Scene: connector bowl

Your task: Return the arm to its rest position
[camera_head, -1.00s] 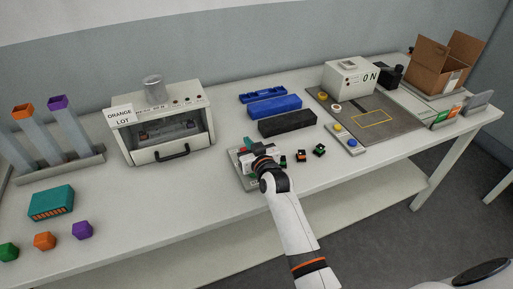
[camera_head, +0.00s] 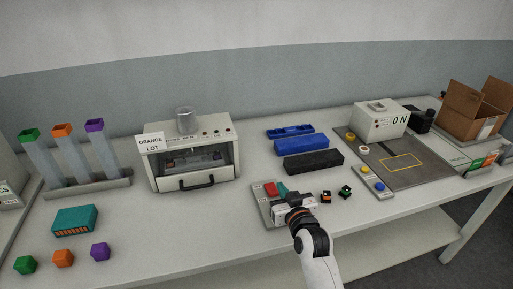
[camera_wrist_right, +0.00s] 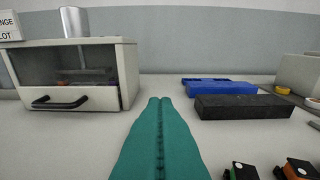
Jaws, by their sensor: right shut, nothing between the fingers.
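My right arm comes in from the bottom of the head view. Its gripper (camera_head: 282,188) is over the grey fixture plate (camera_head: 262,207), which has a red block (camera_head: 271,189) on it. In the right wrist view the teal fingers (camera_wrist_right: 160,101) are pressed together with nothing between them, pointing toward the back of the table. The arm and gripper hide part of the fixture. My left gripper is not in view.
Small connectors (camera_head: 345,191) lie just right of the gripper. A white glass-fronted box (camera_head: 196,182) labelled ORANGE LOT stands to the left.

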